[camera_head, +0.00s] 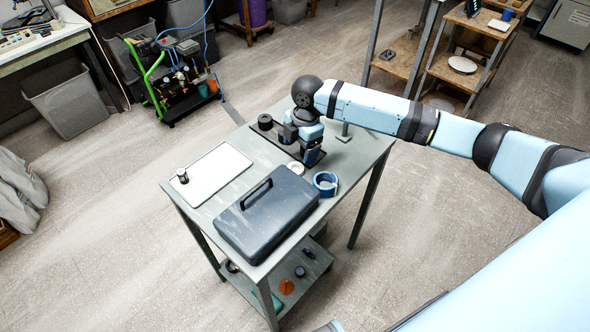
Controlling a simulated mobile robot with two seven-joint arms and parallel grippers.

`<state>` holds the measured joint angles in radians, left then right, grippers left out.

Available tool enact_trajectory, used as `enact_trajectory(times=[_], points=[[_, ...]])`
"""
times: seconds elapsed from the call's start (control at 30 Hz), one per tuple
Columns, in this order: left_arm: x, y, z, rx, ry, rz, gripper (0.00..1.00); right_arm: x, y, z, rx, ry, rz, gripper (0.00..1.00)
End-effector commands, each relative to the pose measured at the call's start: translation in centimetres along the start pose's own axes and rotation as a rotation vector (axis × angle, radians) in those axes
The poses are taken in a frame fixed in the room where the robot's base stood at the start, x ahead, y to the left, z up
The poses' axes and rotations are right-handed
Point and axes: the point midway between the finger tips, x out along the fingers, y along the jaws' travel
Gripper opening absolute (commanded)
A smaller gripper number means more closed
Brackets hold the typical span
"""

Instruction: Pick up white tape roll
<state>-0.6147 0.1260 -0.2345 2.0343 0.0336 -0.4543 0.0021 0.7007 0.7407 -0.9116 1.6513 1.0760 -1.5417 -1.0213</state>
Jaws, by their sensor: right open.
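A small white tape roll (295,168) lies flat on the grey table (345,162), between the dark toolbox and the black stand. My right gripper (312,157) comes over the table from the right and points down, a little behind and to the right of the white roll. It is open, and I see nothing held in it. The wrist and fingers are small here, so their exact gap to the roll is hard to tell. My left gripper is not in view.
A blue tape roll (325,183) lies close to the right of the white one. A dark toolbox (266,213) with a raised handle stands in front. A black stand (275,138) is partly hidden by my gripper. A white board (207,174) holds a small jar (182,176).

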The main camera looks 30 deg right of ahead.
Motion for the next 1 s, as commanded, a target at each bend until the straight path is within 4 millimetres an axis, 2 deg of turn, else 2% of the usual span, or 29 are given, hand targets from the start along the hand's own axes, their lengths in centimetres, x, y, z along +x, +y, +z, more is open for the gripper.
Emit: enact_trajectory(times=[0.27,0.6,0.8,0.87,1.0], points=[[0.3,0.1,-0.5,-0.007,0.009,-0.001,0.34,1.8,-0.1,-0.2,0.000,0.000,0.000,0.79],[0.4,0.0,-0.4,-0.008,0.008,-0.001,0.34,6.1,-0.5,-0.9,0.001,0.000,0.000,0.79],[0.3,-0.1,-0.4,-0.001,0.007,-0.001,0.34,6.2,-0.4,-0.9,0.001,-0.001,0.002,0.79],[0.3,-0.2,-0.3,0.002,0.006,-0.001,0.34,6.2,-0.4,-0.9,0.001,-0.001,0.002,0.68],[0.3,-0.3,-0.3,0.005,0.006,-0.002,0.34,6.2,-0.4,-0.9,0.001,-0.001,0.002,0.36]])
